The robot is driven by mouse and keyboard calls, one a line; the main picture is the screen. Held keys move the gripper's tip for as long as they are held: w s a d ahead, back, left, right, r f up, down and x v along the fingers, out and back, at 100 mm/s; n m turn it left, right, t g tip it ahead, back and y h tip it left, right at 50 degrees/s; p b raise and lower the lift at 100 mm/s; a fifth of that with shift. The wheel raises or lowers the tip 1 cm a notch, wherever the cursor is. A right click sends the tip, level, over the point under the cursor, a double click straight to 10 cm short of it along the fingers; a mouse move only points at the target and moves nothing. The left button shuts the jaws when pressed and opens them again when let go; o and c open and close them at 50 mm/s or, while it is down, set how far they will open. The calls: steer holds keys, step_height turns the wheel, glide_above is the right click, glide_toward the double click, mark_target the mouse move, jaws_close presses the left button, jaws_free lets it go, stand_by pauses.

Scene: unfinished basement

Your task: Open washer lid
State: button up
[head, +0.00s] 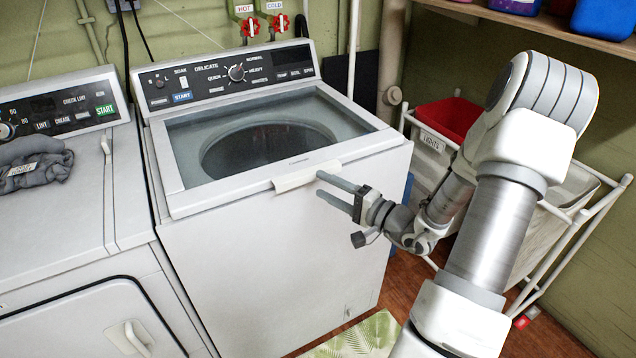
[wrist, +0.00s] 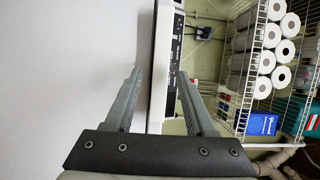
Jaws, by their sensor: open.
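The washer (head: 270,260) stands in the middle of the head view. Its lid (head: 360,128) has a large glass window and lies flat and shut, with the dark drum showing through. A pale handle (head: 307,176) sticks out at the middle of the lid's front edge. My gripper (head: 320,185) is open and empty at the right end of this handle, its fingers pointing left along the washer front, one above the other. In the wrist view, the white washer front (wrist: 60,70) fills the left, and the fingers (wrist: 158,72) stand apart around the washer's top edge. Contact with the handle cannot be told.
A dryer (head: 70,210) with a grey cloth (head: 35,163) on top stands close on the left. A white-framed laundry sorter (head: 560,255) with a red bin (head: 450,117) stands on the right. A shelf (head: 560,30) hangs above it. A patterned mat (head: 360,338) lies on the floor.

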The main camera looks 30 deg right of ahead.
steer(key=shift+x, duration=1.4)
steer(key=shift+s, duration=0.1)
jaws_close()
steer(key=shift+s+f, duration=0.1)
steer(key=shift+f, duration=0.15)
